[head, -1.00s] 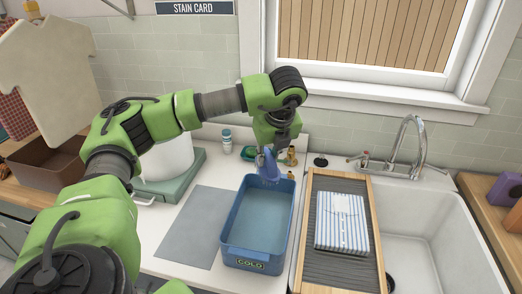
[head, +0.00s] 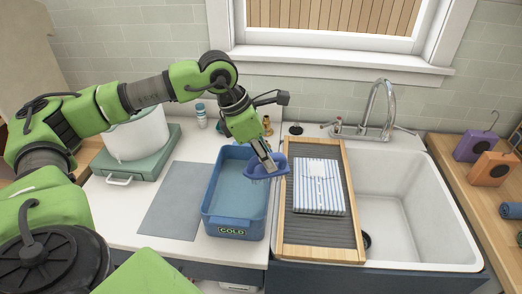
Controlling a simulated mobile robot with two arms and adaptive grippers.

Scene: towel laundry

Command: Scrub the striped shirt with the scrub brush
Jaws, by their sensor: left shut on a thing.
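The striped shirt (head: 319,186), white with blue stripes, lies folded on the grey ribbed washboard (head: 324,231) with a wooden frame, beside the sink. My left gripper (head: 268,163) is shut on the blue scrub brush (head: 262,170). It holds the brush above the right rim of the blue tub, just left of the washboard, apart from the shirt. The gripper's fingers hide part of the brush. My right gripper is not in view.
The blue tub (head: 221,221) labelled COLD holds water and stands left of the washboard. A white sink basin (head: 405,215) with a chrome faucet (head: 376,115) is on the right. A grey mat (head: 172,207) lies left of the tub. Purple and orange items stand on the right wooden counter.

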